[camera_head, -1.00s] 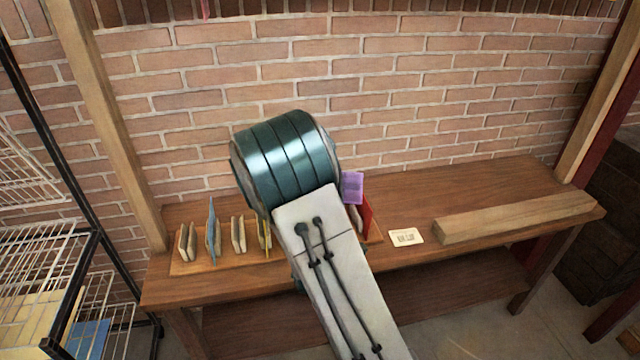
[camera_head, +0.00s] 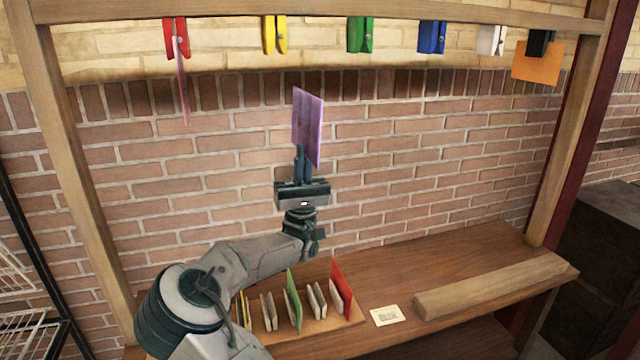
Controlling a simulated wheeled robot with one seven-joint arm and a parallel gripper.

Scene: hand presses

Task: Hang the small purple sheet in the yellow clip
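My gripper (camera_head: 303,160) points upward in front of the brick wall and is shut on the small purple sheet (camera_head: 308,128). The sheet stands upright above the fingers, turned partly edge-on to the camera. The yellow clip (camera_head: 275,35) hangs from the wooden beam, above and a little left of the sheet. The clip looks empty. A clear gap shows between the sheet's top edge and the clip in the picture; their depth relation is hard to judge.
A red clip (camera_head: 175,38) holds a pink sheet (camera_head: 182,88). Green (camera_head: 361,35), blue (camera_head: 432,37) and white (camera_head: 491,40) clips look empty. A black clip (camera_head: 540,43) holds an orange sheet (camera_head: 538,64). Below, a wooden rack (camera_head: 318,328) holds several upright sheets.

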